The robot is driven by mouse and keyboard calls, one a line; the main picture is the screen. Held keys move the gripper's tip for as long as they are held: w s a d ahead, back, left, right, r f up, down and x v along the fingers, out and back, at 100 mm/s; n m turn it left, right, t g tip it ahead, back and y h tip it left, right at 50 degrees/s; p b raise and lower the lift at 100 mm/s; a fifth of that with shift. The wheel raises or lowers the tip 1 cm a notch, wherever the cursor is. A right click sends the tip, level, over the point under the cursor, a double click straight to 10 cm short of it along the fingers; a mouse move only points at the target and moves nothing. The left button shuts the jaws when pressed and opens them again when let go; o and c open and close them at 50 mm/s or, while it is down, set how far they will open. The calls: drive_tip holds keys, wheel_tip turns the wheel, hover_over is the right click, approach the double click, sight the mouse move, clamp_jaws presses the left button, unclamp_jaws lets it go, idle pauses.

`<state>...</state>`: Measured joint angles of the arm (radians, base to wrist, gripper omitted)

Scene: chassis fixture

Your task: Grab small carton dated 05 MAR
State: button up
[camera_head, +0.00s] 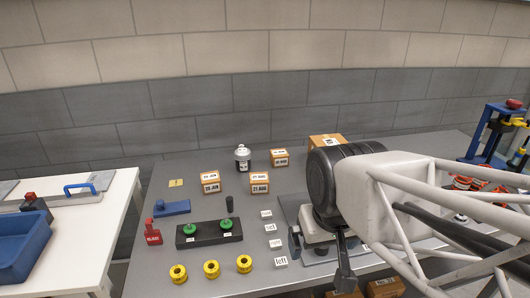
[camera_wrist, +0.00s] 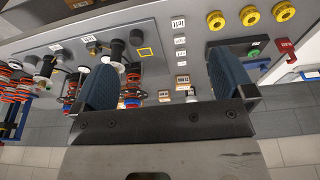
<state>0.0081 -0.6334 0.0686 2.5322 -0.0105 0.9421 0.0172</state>
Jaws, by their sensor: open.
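Several small orange-brown cartons with white date labels stand on the grey table. In the head view, the left carton (camera_head: 210,182) has a label that seems to end in JUN. The middle carton (camera_head: 259,183) seems to read AUG. A carton farther back (camera_head: 280,158) has a label too small to read surely. A larger carton (camera_head: 325,141) is partly hidden behind my arm. My gripper (camera_wrist: 165,88) is open and empty in the wrist view. Small cartons show between its fingers, one nearer (camera_wrist: 183,83) and one farther (camera_wrist: 164,96), apart from the fingers.
A white-capped jar (camera_head: 242,158) stands beside the back carton. A black block with green knobs (camera_head: 209,233), yellow rings (camera_head: 211,269), a red block (camera_head: 153,232) and a blue piece (camera_head: 172,208) lie at the left. White label blocks (camera_head: 271,228) stand between them and my arm.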

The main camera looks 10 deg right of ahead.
drive_tip(key=w+d+f+n+t+h, duration=0.1)
drive_tip(key=w+d+n+t, duration=0.2)
drive_tip(key=w+n, duration=1)
drive_tip(key=w+d+f+n+t, duration=0.1)
drive_tip(key=w+d+n+t, duration=0.3)
drive_tip(key=w, duration=1.7)
drive_tip(key=n+t, duration=0.1)
drive_tip(key=n, duration=0.9)
approach(280, 153)
drive_tip(key=f+n+t, duration=0.1)
drive_tip(key=n, duration=0.2)
drive_tip(key=n+t, duration=0.1)
drive_tip(key=n, duration=0.1)
drive_tip(key=w+f+n+y, duration=0.1)
drive_tip(key=n, duration=0.2)
drive_tip(key=shift+d+f+n+t, duration=0.3)
drive_tip(key=shift+d+f+t, duration=0.05)
drive_tip(key=shift+f+t, duration=0.05)
drive_tip(key=shift+w+f+n, duration=0.25)
drive_tip(key=shift+w+n, duration=0.05)
drive_tip(key=shift+x, duration=1.2)
drive_tip(key=shift+w, duration=0.1)
